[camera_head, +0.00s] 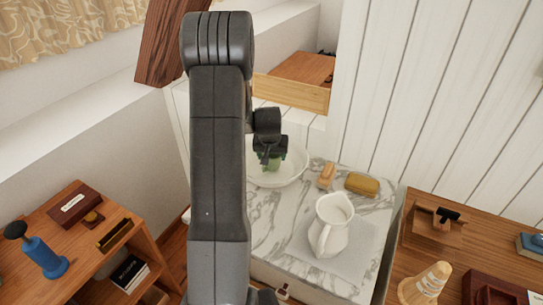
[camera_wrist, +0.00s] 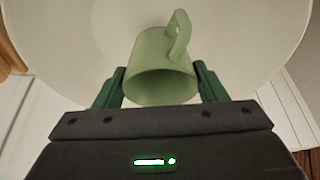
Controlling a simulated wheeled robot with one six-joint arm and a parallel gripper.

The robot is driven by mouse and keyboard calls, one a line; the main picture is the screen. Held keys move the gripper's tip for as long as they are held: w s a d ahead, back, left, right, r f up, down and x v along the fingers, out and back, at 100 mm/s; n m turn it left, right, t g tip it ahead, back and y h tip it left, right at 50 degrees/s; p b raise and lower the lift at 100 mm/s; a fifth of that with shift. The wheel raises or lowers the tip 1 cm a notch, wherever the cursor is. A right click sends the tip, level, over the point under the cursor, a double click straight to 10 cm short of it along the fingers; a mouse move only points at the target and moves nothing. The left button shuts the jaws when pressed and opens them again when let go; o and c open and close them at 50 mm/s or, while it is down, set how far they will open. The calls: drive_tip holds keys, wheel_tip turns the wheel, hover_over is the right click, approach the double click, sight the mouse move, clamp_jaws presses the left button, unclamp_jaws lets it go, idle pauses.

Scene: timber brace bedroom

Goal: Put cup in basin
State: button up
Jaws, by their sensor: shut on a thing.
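The green cup (camera_wrist: 160,68) is between the two fingers of my gripper (camera_wrist: 160,88) in the wrist view, its handle at the upper right. My gripper (camera_head: 270,160) is shut on the cup and is over the white basin (camera_head: 291,174) in the head view. Only a little green shows there below the gripper. The basin (camera_wrist: 100,30) fills the background behind the cup in the wrist view. I cannot tell whether the cup touches the basin's bottom. My arm hides the basin's left part.
The basin stands on a marble top (camera_head: 290,224). A white pitcher (camera_head: 330,227), a wooden brush (camera_head: 326,175) and a yellow-brown sponge-like block (camera_head: 361,184) stand to its right. A wooden shelf (camera_head: 150,262) is at left and a wooden table (camera_head: 470,262) at right.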

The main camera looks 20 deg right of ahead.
drive_tip(key=shift+f, duration=0.3)
drive_tip(key=shift+f, duration=0.1)
drive_tip(key=shift+f+b, duration=0.2)
drive_tip(key=shift+b, duration=0.1)
drive_tip(key=o, duration=1.1)
drive_tip(key=shift+r, duration=0.15)
drive_tip(key=shift+r+p, duration=0.2)
drive_tip(key=shift+p, duration=0.15)
drive_tip(key=b+v, duration=0.1)
drive_tip(key=v, duration=1)
drive_tip(key=shift+s+r, duration=0.25)
drive_tip(key=shift+r, duration=0.1)
